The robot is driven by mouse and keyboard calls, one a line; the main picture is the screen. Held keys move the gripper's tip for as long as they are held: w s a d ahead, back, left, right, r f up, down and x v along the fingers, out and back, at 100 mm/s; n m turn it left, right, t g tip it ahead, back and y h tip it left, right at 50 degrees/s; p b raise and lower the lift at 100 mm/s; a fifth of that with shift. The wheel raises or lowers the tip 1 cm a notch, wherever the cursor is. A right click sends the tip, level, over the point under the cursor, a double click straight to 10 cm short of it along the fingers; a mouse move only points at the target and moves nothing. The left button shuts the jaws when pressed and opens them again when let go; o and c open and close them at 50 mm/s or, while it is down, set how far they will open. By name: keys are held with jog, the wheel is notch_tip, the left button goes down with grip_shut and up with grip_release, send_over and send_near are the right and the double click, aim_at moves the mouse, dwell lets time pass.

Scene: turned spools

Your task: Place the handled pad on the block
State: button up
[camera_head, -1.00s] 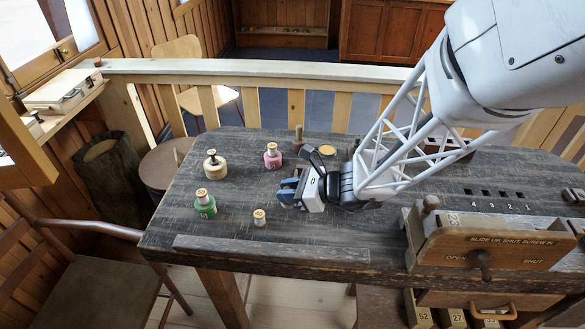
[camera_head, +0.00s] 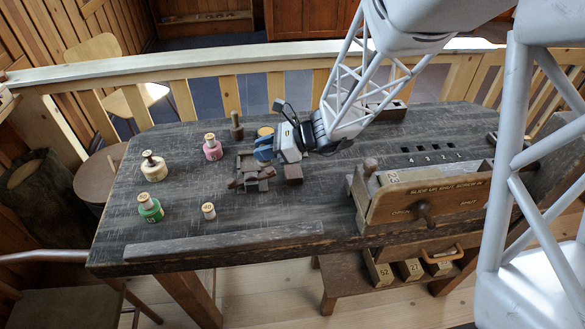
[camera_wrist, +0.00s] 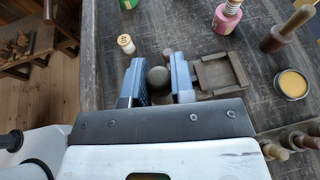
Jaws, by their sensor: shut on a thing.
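In the wrist view the fingers (camera_wrist: 158,80) are closed around a round dark knob (camera_wrist: 158,78), apparently the pad's handle. The pad's base below it is hidden there. The frame lies to the right of the fingers in the wrist view (camera_wrist: 204,76). In the head view a reddish-brown block (camera_head: 293,173) and smaller brown pieces (camera_head: 252,185) lie below the gripper. I cannot tell which of these is the task's block.
A green spool (camera_head: 150,208), cream spool (camera_head: 154,168), pink spool (camera_head: 212,149) and small numbered peg (camera_head: 208,210) stand to the left. A dark post (camera_head: 236,127) and yellow-topped tin (camera_head: 265,131) stand behind.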

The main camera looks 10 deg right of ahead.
jog(key=r, duration=0.1)
send_over(293, 171)
dwell(0.6)
jog(key=shift+f, duration=3.05)
jog(key=shift+f, duration=1.9)
jog(key=shift+f, duration=0.15)
jog(key=o, duration=0.9)
jog(key=shift+r, duration=0.2)
